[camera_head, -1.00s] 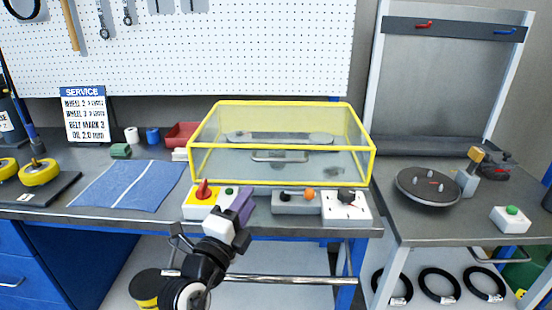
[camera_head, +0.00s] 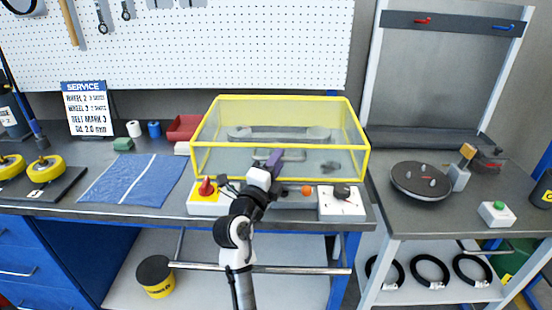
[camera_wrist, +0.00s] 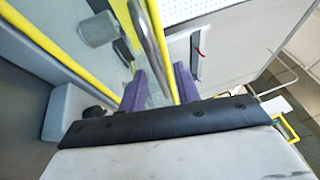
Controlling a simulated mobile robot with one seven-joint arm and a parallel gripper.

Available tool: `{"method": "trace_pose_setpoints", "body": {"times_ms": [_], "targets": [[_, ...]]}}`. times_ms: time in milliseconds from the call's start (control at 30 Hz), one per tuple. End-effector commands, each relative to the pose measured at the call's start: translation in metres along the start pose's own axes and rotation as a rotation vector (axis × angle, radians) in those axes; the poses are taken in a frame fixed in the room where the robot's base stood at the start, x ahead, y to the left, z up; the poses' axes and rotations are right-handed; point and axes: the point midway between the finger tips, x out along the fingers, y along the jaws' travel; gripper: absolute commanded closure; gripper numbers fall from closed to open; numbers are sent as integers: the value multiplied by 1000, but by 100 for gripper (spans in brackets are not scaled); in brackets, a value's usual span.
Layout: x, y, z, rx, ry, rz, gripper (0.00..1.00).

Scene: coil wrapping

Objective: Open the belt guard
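The belt guard (camera_head: 361,150) is a clear box with a yellow frame, down over the belt and wheels on the bench. Its grey metal bar handle is on the front face, mostly hidden by my gripper in the head view. My gripper (camera_head: 274,160) has purple fingers and is at the front of the guard. In the wrist view the handle (camera_wrist: 150,38) runs between the two fingers of my gripper (camera_wrist: 160,88). The fingers are apart, with a gap visible around the bar. I cannot tell whether either finger touches it.
A control box with a red knob (camera_head: 206,188) and a white box with a dark dial (camera_head: 342,203) sit along the bench's front edge, below the guard. A blue cloth (camera_head: 130,180) and a red bin (camera_head: 184,127) lie left. A round dark plate (camera_head: 420,181) is on the right bench.

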Motion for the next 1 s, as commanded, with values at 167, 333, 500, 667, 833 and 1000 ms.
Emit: {"method": "trace_pose_setpoints", "body": {"times_ms": [167,333,500,667,833,1000], "targets": [[2,1,0,0,0,0,68],[1,0,0,0,0,0,75],[1,0,0,0,0,0,98],[1,0,0,-1,-1,0,100],[1,0,0,-1,-1,0,100],[0,-6,5,0,-2,-2,100]]}}
